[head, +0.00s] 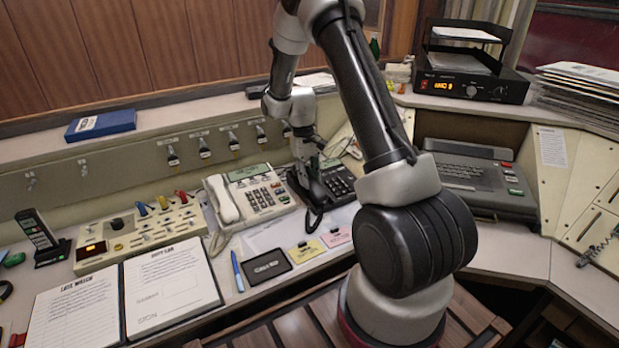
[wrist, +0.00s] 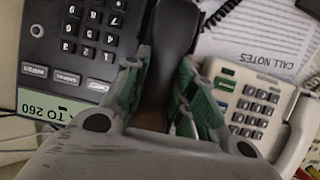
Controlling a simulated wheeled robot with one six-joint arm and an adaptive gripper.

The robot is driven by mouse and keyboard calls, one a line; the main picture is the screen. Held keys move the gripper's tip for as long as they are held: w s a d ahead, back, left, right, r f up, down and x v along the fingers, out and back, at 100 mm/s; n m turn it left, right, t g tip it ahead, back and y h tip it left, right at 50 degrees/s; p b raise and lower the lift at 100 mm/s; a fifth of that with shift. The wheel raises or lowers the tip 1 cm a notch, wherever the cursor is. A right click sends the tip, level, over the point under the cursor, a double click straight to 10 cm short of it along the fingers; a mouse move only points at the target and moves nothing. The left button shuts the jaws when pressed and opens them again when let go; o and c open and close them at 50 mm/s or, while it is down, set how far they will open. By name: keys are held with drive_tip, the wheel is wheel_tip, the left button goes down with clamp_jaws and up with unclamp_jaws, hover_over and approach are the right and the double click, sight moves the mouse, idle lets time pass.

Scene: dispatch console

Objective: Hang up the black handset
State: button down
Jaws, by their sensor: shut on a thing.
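The black handset (wrist: 172,38) is between the green-padded fingers of my gripper (wrist: 165,88) in the wrist view, and the gripper is shut on it. The handset lies lengthwise along the side of the black desk phone (wrist: 78,40), beside its keypad. In the head view the black phone (head: 338,180) stands on the console, and my gripper (head: 306,164) is at its left side. The fingers and the phone's body hide the cradle, so I cannot tell whether the handset rests in it or is just above it.
A cream phone (head: 252,192) with its own handset stands close on the left; it also shows in the wrist view (wrist: 250,105).

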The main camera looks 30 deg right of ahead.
drive_tip(key=shift+w+f, duration=0.1)
drive_tip(key=shift+f, duration=0.45)
idle(0.8)
drive_tip(key=c, duration=1.1)
unclamp_jaws()
drive_tip(key=shift+o, duration=0.5)
drive_tip(key=o, duration=0.4)
drive_tip(key=shift+s+r, duration=0.2)
drive_tip(key=shift+r, duration=0.95)
drive_tip(key=shift+s+r, duration=0.15)
drive_tip(key=shift+r, duration=1)
drive_tip(key=shift+s+r, duration=0.2)
drive_tip(key=shift+r, duration=0.95)
